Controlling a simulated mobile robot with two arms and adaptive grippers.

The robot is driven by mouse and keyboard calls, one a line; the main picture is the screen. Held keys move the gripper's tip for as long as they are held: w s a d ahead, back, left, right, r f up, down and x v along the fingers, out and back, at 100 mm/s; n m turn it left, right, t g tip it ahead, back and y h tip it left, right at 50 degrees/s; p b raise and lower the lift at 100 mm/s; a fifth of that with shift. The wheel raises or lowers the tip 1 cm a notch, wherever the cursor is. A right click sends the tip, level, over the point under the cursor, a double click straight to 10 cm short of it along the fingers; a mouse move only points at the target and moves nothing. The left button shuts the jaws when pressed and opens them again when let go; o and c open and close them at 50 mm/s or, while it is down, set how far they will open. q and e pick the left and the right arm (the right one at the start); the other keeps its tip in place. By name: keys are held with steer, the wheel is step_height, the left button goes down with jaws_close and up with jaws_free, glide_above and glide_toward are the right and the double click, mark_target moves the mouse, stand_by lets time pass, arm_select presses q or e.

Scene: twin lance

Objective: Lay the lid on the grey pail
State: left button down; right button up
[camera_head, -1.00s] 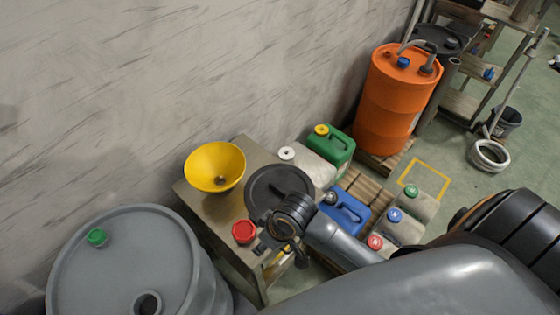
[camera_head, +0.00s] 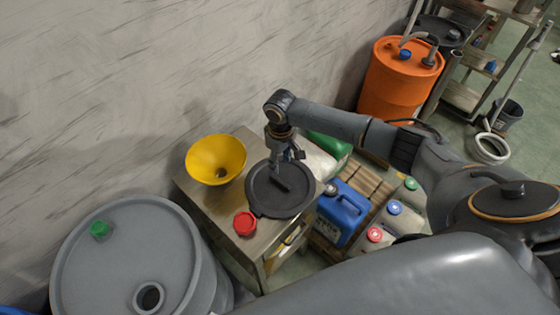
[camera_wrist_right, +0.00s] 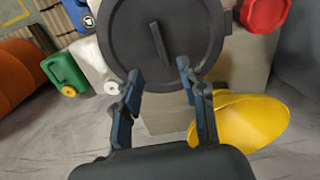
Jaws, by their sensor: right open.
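The lid (camera_head: 280,190) is a round, dark disc with a raised bar handle across its middle. It lies flat at the right part of the metal table (camera_head: 200,195); I cannot tell whether anything is under it. My right gripper (camera_head: 287,160) points down over its far side. In the right wrist view the lid (camera_wrist_right: 190,48) fills the top middle, and the right gripper (camera_wrist_right: 160,73) has its fingers apart, empty, short of the handle (camera_wrist_right: 159,42). A dark grey pail (camera_head: 507,115) stands on the floor at the far right. My left gripper is out of view.
A yellow funnel (camera_head: 215,160) and a red cap (camera_head: 245,223) flank the lid. A large grey drum (camera_head: 125,260) stands at left. Blue (camera_head: 342,213) and green (camera_head: 328,147) canisters crowd the table's right side. An orange drum (camera_head: 395,85) stands behind.

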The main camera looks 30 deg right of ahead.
mark_target(280, 181)
step_height(280, 181, down, 7)
steer(key=b, duration=0.7)
steer(key=shift+r+b, duration=0.1)
steer(key=shift+b, duration=0.25)
steer(key=shift+a+f, duration=0.1)
steer(key=shift+f, duration=1.45)
jaws_close()
steer(key=shift+r, duration=0.15)
